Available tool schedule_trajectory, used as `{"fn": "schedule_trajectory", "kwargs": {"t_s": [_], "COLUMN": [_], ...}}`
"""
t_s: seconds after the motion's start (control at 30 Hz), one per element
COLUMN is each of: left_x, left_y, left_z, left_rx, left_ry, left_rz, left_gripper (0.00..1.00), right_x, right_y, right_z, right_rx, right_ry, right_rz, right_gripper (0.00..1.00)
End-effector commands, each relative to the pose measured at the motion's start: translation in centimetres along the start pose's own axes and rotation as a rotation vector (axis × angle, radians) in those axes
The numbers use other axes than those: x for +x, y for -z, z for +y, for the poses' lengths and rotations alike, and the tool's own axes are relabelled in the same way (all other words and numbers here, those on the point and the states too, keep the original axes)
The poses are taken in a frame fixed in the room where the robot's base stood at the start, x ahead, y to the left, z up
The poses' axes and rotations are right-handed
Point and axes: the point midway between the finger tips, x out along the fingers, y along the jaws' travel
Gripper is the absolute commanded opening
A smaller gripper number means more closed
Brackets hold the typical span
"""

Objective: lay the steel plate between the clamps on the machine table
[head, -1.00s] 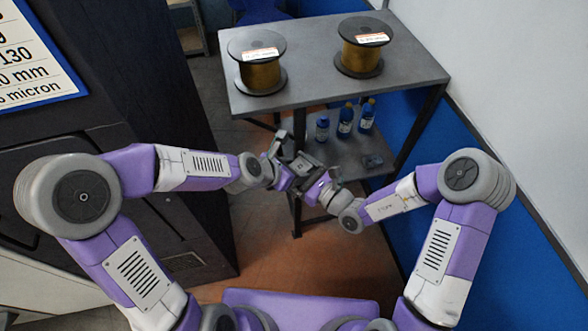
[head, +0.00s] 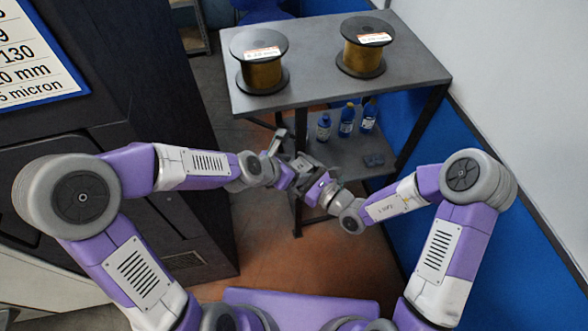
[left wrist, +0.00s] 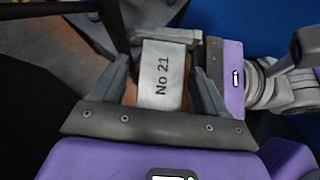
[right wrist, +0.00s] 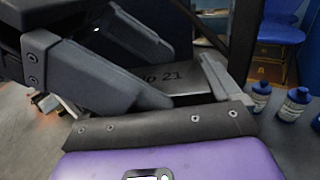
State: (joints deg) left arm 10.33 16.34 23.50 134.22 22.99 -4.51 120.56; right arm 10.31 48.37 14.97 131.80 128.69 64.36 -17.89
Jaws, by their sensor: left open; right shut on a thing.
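The steel plate (left wrist: 162,75) is a small pale bar marked "No 21". It shows in the left wrist view between the spread fingers of my open left gripper (left wrist: 160,88). In the right wrist view the plate (right wrist: 172,78) is in my right gripper (right wrist: 190,84), which is shut on it. In the head view my left gripper (head: 285,150) and right gripper (head: 318,180) meet in front of the cart, with the plate small and partly hidden between them. The clamps and machine table are not visible in any view.
A grey cart (head: 315,60) carries two wire spools (head: 262,72) (head: 363,57). Its lower shelf (head: 345,150) holds blue bottles (head: 346,120) and a small dark object (head: 373,159). A dark machine (head: 130,100) with a sign stands at left. A wall (head: 530,80) closes the right side.

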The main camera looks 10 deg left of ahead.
Motion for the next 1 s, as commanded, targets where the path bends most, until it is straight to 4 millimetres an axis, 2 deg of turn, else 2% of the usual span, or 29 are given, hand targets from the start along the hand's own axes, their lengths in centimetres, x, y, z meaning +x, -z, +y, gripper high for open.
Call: {"fn": "schedule_trajectory", "kwargs": {"t_s": [0.03, 0.7, 1.0], "left_x": [-0.4, -8.8, -11.3], "left_y": [0.2, 0.0, -0.1], "left_z": [-0.7, 0.0, 0.0], "left_rx": [0.009, 0.001, 0.0], "left_ry": [0.017, -0.004, -0.002], "left_rz": [0.007, 0.001, -0.002], "left_gripper": [0.87, 0.87, 0.87], "right_x": [0.1, 0.1, 0.1], "right_y": [-0.2, -0.1, -0.1], "right_z": [-0.3, -0.1, -0.1], "right_rx": [-0.003, -0.002, -0.002], "right_ry": [0.006, 0.003, 0.002], "right_rz": [-0.007, -0.004, -0.004], "right_gripper": [0.27, 0.27, 0.27]}}
